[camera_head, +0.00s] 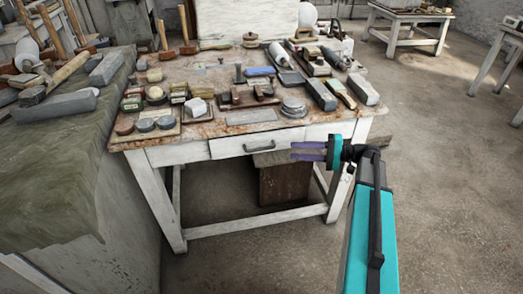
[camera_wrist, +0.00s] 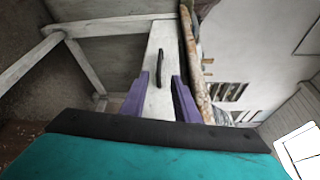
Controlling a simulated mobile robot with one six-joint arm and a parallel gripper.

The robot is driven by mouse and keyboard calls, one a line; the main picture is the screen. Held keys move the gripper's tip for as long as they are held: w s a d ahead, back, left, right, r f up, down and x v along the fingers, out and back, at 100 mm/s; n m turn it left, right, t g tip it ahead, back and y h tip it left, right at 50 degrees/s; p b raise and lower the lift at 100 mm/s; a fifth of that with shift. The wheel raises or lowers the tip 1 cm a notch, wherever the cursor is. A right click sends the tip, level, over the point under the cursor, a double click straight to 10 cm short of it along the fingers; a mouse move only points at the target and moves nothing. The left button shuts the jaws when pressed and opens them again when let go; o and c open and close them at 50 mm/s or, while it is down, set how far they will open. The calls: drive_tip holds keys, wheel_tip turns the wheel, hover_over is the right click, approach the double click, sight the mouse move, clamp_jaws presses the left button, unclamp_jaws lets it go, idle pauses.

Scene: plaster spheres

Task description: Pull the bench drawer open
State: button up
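The bench (camera_head: 180,154) is a white, worn table with a cluttered brown top. Its drawer (camera_head: 228,148) has a white front and looks shut, flush with the apron. A dark bar handle (camera_head: 259,148) sits on the drawer front. My gripper (camera_head: 293,151) has purple fingers and is to the right of the handle, in front of the bench. In the wrist view the drawer front (camera_wrist: 160,65) runs ahead between the two fingers (camera_wrist: 160,95), which are apart with nothing between them. The handle (camera_wrist: 162,68) lies beyond the fingertips, not touching them.
Tools, stones and tins (camera_head: 155,95) crowd the bench top. A grey-green covered block (camera_head: 60,160) stands close at the left. A brown box (camera_head: 285,183) sits under the bench. The floor (camera_head: 440,160) to the right is clear.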

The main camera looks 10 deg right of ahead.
sight(266, 149)
drive_tip(key=shift+a, duration=0.1)
drive_tip(key=p+x, duration=0.1)
drive_tip(key=x, duration=1.2)
drive_tip(key=shift+w+a, duration=0.15)
drive_tip(key=shift+a, duration=0.2)
clamp_jaws()
